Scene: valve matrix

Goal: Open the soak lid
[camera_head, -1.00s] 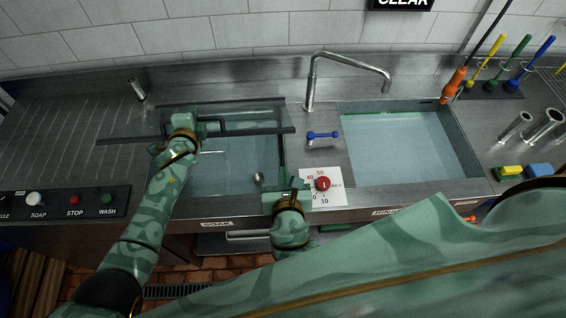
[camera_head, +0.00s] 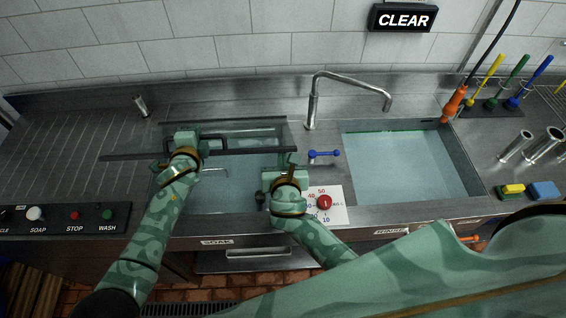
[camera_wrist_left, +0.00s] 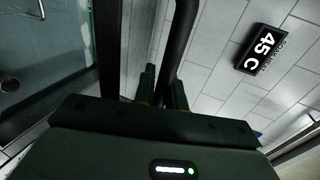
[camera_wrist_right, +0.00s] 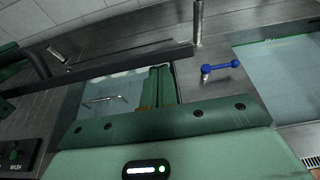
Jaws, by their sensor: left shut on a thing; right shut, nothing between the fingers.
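The soak lid (camera_head: 140,153) is a see-through panel with a dark front bar and a black handle (camera_head: 240,143). It stands raised and tilted over the soak basin (camera_head: 235,203), whose water shows below the bar. My left gripper (camera_head: 188,141) is shut on the handle; the left wrist view shows the fingers (camera_wrist_left: 163,88) at a black bar. My right gripper (camera_head: 291,163) is shut and empty near the basin's right edge, close to the right end of the lid's bar. In the right wrist view its fingers (camera_wrist_right: 158,84) are together, below the raised bar (camera_wrist_right: 130,63).
A blue valve lever (camera_head: 323,154) and a red knob (camera_head: 324,202) on a white dial sit right of my right gripper. A tap (camera_head: 315,98) stands behind. The rinse basin (camera_head: 410,170) lies further right. Buttons (camera_head: 74,215) line the left front.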

